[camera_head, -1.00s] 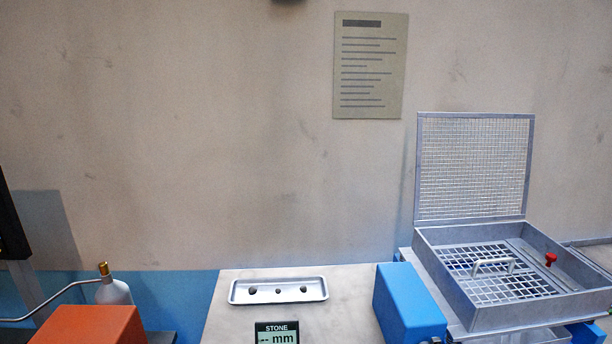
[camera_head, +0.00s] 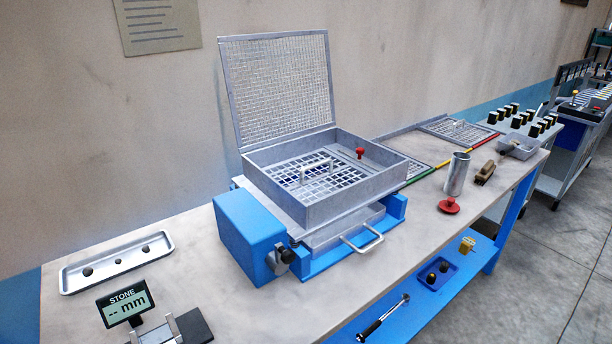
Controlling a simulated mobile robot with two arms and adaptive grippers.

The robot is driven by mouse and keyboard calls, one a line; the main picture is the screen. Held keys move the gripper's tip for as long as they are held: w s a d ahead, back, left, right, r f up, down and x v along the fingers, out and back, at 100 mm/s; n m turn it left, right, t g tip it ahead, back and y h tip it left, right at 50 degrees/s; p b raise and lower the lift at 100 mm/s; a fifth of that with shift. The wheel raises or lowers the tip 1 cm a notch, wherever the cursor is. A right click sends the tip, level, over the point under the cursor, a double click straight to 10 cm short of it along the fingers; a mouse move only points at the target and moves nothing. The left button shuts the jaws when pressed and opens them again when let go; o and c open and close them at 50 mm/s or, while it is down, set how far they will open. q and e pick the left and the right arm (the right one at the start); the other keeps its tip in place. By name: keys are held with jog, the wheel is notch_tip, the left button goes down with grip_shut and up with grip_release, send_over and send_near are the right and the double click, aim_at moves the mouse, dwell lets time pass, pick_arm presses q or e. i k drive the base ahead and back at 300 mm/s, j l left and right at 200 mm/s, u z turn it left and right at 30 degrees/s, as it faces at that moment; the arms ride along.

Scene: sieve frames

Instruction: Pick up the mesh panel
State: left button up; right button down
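A mesh panel (camera_head: 338,186) with a coarse square grid and a pale bar handle (camera_head: 303,174) lies inside the grey sieve box (camera_head: 322,208). The box's fine-mesh lid (camera_head: 278,92) stands open at the back. A red knob (camera_head: 360,153) sits near the panel's far right part. Two more grid panels lie on the bench right of the box, a nearer one (camera_head: 412,166) partly hidden by it and a farther one (camera_head: 462,131) with a handle. Neither of my grippers is in view.
The box sits on a blue machine (camera_head: 250,236) with a front drawer handle (camera_head: 364,241). Left are a stone tray (camera_head: 118,262) and a display (camera_head: 125,303). Right are a metal cylinder (camera_head: 457,174) and a red disc (camera_head: 449,206). The bench front is partly clear.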

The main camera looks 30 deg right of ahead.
aim_at(303, 184)
jog(key=k+l+z, duration=0.15)
jog(key=z, duration=0.3)
jog(key=k+l+z, duration=0.1)
jog(key=l+z, duration=0.5)
jog(key=z, duration=0.3)
jog(key=k+l, duration=0.05)
